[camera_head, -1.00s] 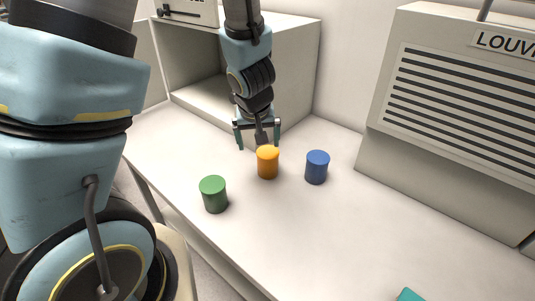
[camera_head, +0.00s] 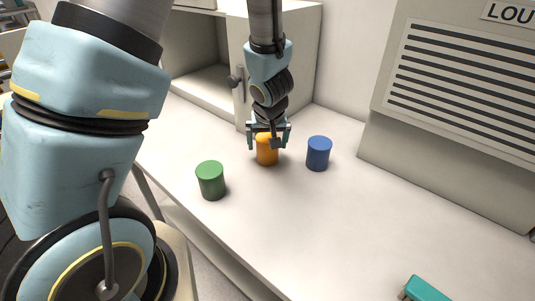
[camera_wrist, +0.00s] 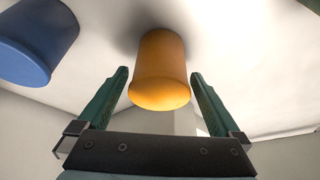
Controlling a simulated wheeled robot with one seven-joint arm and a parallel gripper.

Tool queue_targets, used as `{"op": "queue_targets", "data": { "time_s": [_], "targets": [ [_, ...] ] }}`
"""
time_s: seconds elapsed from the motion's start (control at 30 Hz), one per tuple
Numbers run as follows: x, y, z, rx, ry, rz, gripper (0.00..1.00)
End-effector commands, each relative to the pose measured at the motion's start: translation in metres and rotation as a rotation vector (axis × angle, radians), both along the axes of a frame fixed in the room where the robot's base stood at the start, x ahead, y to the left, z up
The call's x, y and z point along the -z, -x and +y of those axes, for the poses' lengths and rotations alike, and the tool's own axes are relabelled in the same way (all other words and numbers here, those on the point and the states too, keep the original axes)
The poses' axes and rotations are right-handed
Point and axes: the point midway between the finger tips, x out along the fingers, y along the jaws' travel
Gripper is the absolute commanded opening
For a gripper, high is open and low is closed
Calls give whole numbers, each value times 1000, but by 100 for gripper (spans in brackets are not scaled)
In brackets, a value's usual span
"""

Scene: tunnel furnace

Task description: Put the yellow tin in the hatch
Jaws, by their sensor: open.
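The yellow tin (camera_head: 267,151), orange-yellow in colour, stands upright on the white bench. My gripper (camera_head: 269,143) is open just above it, and its fingers flank the tin's top in the head view. In the wrist view the tin (camera_wrist: 160,72) appears between the two green fingertips (camera_wrist: 160,76), with a gap on each side. The hatch may be the open compartment (camera_head: 195,80) of the pale cabinet behind my gripper. A handle shows at its right edge, and my arm covers part of the cabinet front.
A green tin (camera_head: 211,181) stands to the left and nearer, and a blue tin (camera_head: 318,154) close on the right. A louvred housing (camera_head: 450,110) bounds the bench at right. A teal object (camera_head: 425,289) lies at the front. The middle of the bench (camera_head: 330,220) is clear.

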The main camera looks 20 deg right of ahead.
Motion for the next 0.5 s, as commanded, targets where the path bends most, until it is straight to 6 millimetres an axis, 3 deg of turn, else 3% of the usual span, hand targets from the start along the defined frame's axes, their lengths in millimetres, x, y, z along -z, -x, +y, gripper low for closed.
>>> {"op": "queue_targets", "data": {
  "time_s": [0.03, 0.17, 0.4, 0.5],
  "targets": [
    [14, -3, 0, -3, -2, 2, 100],
    [29, -10, -3, -1, -1, 1, 100],
    [29, -11, -4, 0, 0, 1, 100],
    [28, -11, -3, 0, 0, 1, 91]
  ]
}}
